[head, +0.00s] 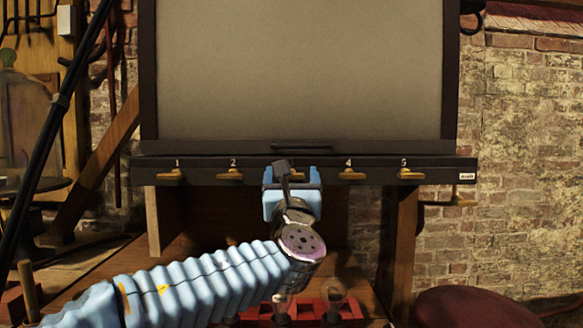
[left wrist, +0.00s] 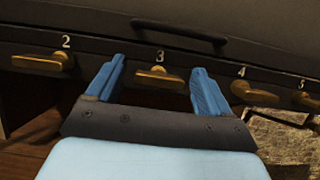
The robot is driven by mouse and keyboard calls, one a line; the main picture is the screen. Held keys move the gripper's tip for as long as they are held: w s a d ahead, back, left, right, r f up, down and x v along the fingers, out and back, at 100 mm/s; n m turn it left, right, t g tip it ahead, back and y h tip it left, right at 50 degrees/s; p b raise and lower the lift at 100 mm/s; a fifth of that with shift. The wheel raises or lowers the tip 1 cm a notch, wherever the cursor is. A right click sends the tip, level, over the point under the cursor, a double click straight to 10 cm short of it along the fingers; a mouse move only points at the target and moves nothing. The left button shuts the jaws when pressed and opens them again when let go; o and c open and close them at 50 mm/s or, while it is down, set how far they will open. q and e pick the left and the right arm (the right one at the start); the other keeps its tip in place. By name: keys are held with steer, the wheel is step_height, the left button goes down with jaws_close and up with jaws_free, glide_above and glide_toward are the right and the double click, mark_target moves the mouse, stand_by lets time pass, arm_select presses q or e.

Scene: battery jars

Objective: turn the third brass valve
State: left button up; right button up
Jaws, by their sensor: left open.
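The third brass valve (left wrist: 158,78), under the number 3, sits on the dark rail (head: 222,163) with its handle lying roughly level. In the head view my left gripper (head: 291,174) covers most of it. In the left wrist view my left gripper (left wrist: 157,70) is open, with one blue finger on each side of the valve. I see gaps between the fingers and the handle; I cannot tell how deep the fingers reach. My right gripper is in neither view.
Valve 2 (head: 230,175) and valve 4 (head: 352,174) flank it; valves 1 (head: 170,175) and 5 (head: 411,174) are farther out. A dark handle bar (left wrist: 179,35) runs above. A red rack (head: 310,310) with glass jars stands below.

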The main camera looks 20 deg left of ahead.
arm_select(q)
steer(key=shift+w+a+r, duration=0.15)
steer(key=shift+w+r, duration=0.1)
steer(key=shift+w, duration=0.35)
steer(key=c, duration=1)
steer(key=shift+o, duration=0.2)
